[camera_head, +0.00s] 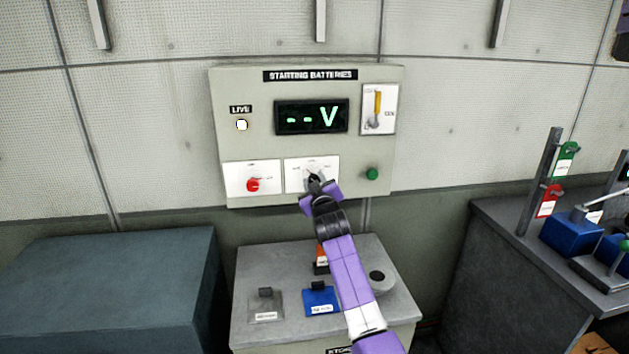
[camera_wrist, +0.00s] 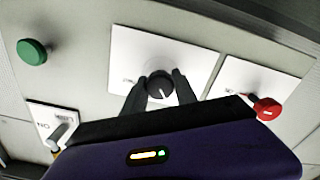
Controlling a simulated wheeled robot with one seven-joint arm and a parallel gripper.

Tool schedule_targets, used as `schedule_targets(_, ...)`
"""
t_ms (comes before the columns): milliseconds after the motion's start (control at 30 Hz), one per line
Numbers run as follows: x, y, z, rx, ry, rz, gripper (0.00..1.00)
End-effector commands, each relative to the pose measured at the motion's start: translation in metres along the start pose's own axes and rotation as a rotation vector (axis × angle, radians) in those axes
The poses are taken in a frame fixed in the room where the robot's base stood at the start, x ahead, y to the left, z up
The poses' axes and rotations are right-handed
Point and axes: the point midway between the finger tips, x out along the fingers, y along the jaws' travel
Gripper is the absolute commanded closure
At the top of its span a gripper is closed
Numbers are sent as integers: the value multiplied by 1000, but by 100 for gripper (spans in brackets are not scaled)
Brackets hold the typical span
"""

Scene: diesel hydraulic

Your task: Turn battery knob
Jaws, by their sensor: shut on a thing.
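The starting batteries panel (camera_head: 235,90) is on the back wall, with a dark display (camera_head: 312,117) reading "-- V". A black round knob (camera_wrist: 160,86) with a white pointer line sits on a white plate in the middle of the panel's lower row. My gripper (camera_head: 316,182) is at this knob, its two dark fingers shut on either side of it. In the wrist view my gripper (camera_wrist: 157,92) holds the knob between its fingertips. In the head view the gripper largely hides the knob. A red knob (camera_head: 253,185) on its own white plate is to the left.
A green button (camera_head: 372,174) is right of the gripper, and a yellow-handled lever (camera_head: 378,105) is above it. A white lamp (camera_head: 242,125) sits under "LIVE". A grey cabinet (camera_head: 250,262) with tagged items stands below; a dark bench (camera_head: 500,225) is at the right.

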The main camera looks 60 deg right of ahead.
Motion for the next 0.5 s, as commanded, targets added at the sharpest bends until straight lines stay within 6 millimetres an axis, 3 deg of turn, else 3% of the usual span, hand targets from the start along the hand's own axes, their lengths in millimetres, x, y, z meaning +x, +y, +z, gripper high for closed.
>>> schedule_targets(500, 0, 0, 0, -334, -1, -1, 100)
